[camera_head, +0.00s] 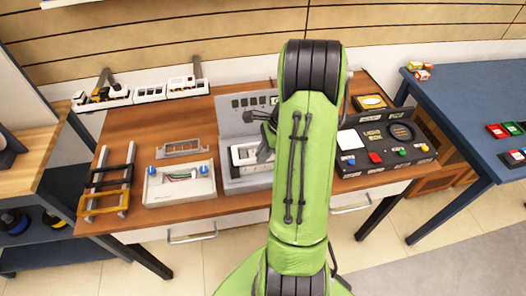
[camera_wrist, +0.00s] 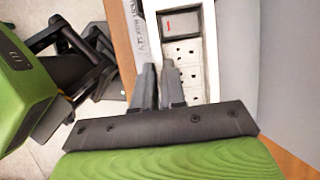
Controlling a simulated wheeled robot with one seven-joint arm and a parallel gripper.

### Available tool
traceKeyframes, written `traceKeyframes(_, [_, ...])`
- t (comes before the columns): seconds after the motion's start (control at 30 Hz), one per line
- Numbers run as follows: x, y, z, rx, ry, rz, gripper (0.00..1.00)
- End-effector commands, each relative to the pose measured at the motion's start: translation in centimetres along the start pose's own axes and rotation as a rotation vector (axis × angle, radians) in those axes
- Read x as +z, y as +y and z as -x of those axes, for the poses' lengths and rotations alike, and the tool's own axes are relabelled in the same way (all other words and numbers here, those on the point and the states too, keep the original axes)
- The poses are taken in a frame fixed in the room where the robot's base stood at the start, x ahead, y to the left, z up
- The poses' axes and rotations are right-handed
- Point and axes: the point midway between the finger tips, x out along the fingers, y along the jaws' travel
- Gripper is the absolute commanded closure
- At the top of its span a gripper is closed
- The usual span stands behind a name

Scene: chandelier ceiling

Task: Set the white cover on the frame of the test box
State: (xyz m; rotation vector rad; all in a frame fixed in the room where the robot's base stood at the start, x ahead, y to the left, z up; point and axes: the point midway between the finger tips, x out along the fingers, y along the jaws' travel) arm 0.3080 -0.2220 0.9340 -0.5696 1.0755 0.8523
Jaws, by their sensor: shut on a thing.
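The grey test box (camera_head: 229,128), with an upright back panel, stands mid-table in the head view. The white cover (camera_head: 236,156), a rectangular rim with an opening, is at its front; I cannot tell whether it is fully seated. In the wrist view, the white cover (camera_wrist: 211,60) surrounds white sockets (camera_wrist: 189,78) and a grey block with a red mark (camera_wrist: 182,24). My gripper (camera_wrist: 159,68) is shut on the cover's near-side rim, one finger on each side. In the head view my gripper (camera_head: 266,138) is partly hidden behind my green arm.
A white device with blue knobs (camera_head: 180,190) stands left of the test box, with a grey bracket (camera_head: 182,148) behind it. Farther left is a frame rack (camera_head: 106,200). A black control panel (camera_head: 385,157) stands on the right. A blue table (camera_head: 470,100) is beyond it.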

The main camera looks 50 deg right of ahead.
Motion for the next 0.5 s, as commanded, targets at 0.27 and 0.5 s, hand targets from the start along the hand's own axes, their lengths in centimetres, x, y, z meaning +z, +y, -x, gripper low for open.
traceKeyframes(0.27, [-0.22,0.07,-0.53,0.003,0.000,-0.001,1.00])
traceKeyframes(0.5, [-0.28,0.15,-0.63,0.006,0.001,-0.004,1.00])
